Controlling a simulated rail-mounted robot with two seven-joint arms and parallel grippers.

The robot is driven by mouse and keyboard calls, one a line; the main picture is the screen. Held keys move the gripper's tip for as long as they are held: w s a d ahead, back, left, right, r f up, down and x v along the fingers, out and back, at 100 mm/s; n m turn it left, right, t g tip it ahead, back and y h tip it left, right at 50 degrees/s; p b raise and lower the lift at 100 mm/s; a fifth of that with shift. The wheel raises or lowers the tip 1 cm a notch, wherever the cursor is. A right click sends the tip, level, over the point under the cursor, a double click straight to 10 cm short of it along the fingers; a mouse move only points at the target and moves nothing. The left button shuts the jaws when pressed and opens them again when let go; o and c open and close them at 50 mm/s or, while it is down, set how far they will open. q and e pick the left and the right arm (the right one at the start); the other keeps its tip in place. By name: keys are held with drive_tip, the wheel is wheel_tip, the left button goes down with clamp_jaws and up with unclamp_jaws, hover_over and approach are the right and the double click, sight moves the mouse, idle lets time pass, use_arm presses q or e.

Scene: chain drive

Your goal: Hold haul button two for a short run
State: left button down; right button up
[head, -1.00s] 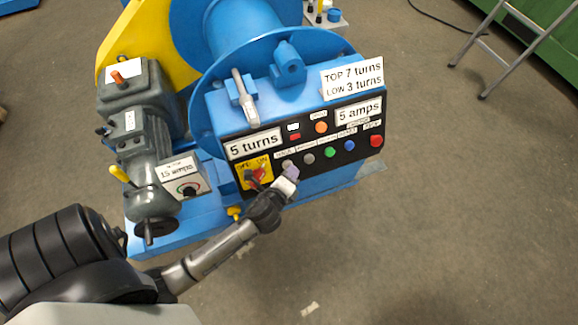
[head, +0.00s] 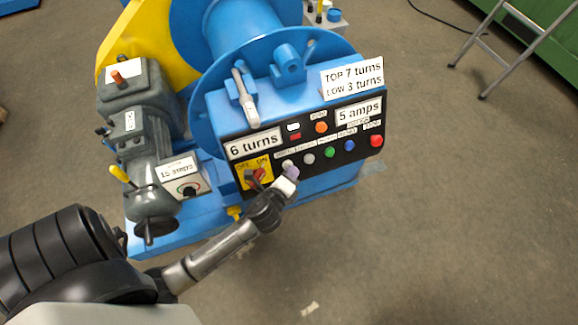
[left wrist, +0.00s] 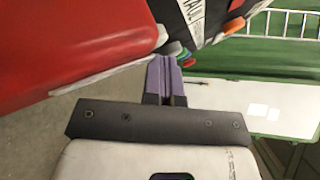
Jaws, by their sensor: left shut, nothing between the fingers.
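The blue winch's black control panel (head: 300,148) faces me. Along its lower row are a pale button (head: 287,163), a grey button (head: 309,158), a green button (head: 329,152), a blue button (head: 349,145) and a red button (head: 376,140). The labels above them are too small to read surely. My left gripper (head: 292,173) is shut and empty, its purple tips just below the pale button. In the left wrist view, the shut tips (left wrist: 165,78) reach toward the panel beside a label reading HAUL; contact is unclear. My right gripper is out of view.
A red switch (head: 256,176) on a yellow OFF/ON plate sits left of my tips. A grey gear motor (head: 150,170) stands left.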

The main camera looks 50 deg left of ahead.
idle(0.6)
use_arm(q)
drive_tip(key=shift+s+d+r, duration=0.1)
drive_tip(key=shift+d, duration=0.05)
drive_tip(key=shift+s+d+r+p, duration=0.25)
drive_tip(key=shift+d+r+p, duration=0.05)
drive_tip(key=shift+d+p, duration=0.3)
drive_tip(key=shift+s+d+r+p, duration=0.3)
drive_tip(key=shift+d+r, duration=0.1)
drive_tip(key=shift+d, duration=0.3)
drive_tip(key=shift+s+d+r+p, duration=0.25)
drive_tip(key=shift+d+r+p, duration=0.1)
drive_tip(key=shift+d, duration=0.35)
drive_tip(key=shift+s+d+r+p, duration=0.3)
drive_tip(key=shift+d+r, duration=0.1)
drive_tip(key=shift+d, duration=0.3)
drive_tip(key=shift+w, duration=0.1)
